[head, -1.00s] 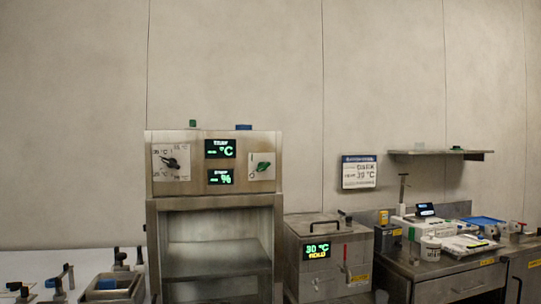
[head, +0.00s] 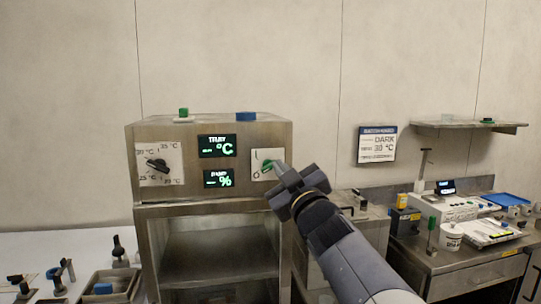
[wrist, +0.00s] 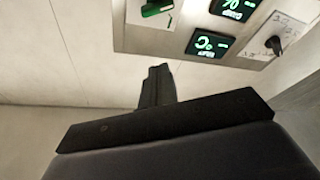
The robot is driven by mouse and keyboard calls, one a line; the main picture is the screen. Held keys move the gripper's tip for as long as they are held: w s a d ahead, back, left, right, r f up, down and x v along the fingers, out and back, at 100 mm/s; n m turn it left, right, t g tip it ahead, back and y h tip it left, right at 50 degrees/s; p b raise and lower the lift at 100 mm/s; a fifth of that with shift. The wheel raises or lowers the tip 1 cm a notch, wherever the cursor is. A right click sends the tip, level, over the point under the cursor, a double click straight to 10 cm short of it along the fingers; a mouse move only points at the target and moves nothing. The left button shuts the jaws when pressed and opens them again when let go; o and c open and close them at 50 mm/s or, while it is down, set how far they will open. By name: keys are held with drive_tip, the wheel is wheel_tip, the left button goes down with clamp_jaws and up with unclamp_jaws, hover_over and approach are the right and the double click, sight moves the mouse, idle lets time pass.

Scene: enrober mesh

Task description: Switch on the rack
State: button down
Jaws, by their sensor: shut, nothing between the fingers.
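The rack is a steel cabinet (head: 215,209) with an open shelf bay below a control panel. At the panel's right is a green rotary switch (head: 268,164) on a white plate with marks; my gripper partly covers it in the head view. The switch (wrist: 157,7) is cut by the top edge of the wrist view. My gripper (head: 279,169) is shut and empty, right in front of the switch's right side. In the wrist view the fingers (wrist: 156,80) show apart from the knob; contact is not seen.
The panel also has two lit green displays (head: 217,146) and a black temperature dial (head: 158,165) at left. A green and a blue block (head: 246,116) sit on top. A bench (head: 470,262) with instruments stands at right, under a wall sign (head: 377,144) and shelf (head: 467,125).

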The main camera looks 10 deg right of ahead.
sight(269, 166)
drive_tip(key=shift+w, duration=0.1)
drive_tip(key=p+x, duration=0.2)
drive_tip(key=x, duration=0.7)
drive_tip(key=shift+a, duration=0.1)
drive_tip(key=shift+w+d+f+p, duration=0.2)
drive_tip(key=shift+d+f, duration=0.2)
drive_tip(key=shift+f, duration=0.15)
drive_tip(key=shift+w+d+f+p, duration=0.2)
drive_tip(key=shift+d+f, duration=0.15)
drive_tip(key=shift+f, duration=0.25)
drive_tip(key=shift+d+f, duration=0.25)
drive_tip(key=shift+f, duration=0.3)
drive_tip(key=shift+s, duration=0.1)
